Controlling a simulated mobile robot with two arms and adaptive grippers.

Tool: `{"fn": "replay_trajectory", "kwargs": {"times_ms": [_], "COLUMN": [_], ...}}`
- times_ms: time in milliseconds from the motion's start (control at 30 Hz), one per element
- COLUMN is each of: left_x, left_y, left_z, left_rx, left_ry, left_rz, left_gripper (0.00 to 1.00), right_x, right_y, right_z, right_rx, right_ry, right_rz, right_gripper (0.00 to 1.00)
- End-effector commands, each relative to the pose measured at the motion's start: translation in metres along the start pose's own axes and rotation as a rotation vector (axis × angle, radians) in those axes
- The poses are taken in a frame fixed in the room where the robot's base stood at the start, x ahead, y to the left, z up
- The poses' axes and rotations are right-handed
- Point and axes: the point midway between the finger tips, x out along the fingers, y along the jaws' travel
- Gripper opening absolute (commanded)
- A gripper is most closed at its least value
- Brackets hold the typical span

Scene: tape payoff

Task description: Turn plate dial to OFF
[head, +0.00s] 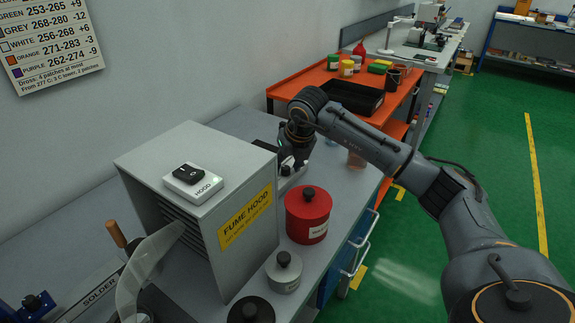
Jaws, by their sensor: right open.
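My right gripper (293,160) points down at the far side of the fume hood, over the bench. It is open as far as shows, with its fingers small and dark. Just under and beside it is a low light-grey unit (290,178), partly hidden by the hood and my gripper. I cannot make out a dial or its setting on this unit, nor whether my fingers touch it. My left gripper is not in view.
The grey fume hood (247,228) stands close on the left, with a small HOOD switch box (193,181) on top. A red lidded canister (307,214) and a grey lidded pot (284,272) stand near the bench edge. An orange bench (292,88) with a black tray lies beyond.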

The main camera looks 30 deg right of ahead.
Motion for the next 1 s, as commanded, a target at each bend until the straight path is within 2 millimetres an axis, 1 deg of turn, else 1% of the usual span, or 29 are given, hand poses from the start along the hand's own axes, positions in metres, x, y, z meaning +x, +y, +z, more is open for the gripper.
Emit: {"fn": "replay_trajectory", "kwargs": {"times_ms": [133, 167, 200, 267, 300, 367, 400, 733, 867, 1000], "left_x": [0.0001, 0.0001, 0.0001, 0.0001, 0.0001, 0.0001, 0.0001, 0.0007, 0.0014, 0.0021], "left_y": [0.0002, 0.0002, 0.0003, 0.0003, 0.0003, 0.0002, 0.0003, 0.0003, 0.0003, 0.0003], "left_z": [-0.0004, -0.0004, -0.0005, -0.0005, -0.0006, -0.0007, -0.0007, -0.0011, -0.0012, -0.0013], "left_rx": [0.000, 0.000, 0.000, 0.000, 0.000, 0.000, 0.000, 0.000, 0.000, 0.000], "left_ry": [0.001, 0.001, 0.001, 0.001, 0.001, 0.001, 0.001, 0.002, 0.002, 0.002], "left_rz": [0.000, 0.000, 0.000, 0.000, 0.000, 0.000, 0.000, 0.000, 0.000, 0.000], "left_gripper": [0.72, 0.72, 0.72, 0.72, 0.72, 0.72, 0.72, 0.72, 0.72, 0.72], "right_x": [0.0000, 0.0000, 0.0000, -0.0001, -0.0001, -0.0002, -0.0002, -0.0003, -0.0002, -0.0002], "right_y": [0.0001, 0.0001, 0.0001, 0.0001, 0.0001, 0.0000, 0.0000, -0.0005, -0.0019, -0.0029], "right_z": [-0.0001, -0.0001, -0.0001, -0.0001, -0.0001, -0.0001, -0.0001, 0.0001, 0.0003, 0.0009], "right_rx": [0.000, 0.000, 0.000, 0.000, 0.000, 0.000, 0.000, -0.032, -0.085, -0.175], "right_ry": [0.000, 0.000, 0.000, 0.000, 0.000, 0.000, 0.000, 0.002, 0.005, 0.009], "right_rz": [0.000, 0.000, 0.000, 0.000, 0.000, 0.000, 0.000, 0.015, 0.036, 0.073], "right_gripper": [0.46, 0.42, 0.34, 0.22, 0.13, 0.01, 0.00, 0.00, 0.00, 0.00]}}
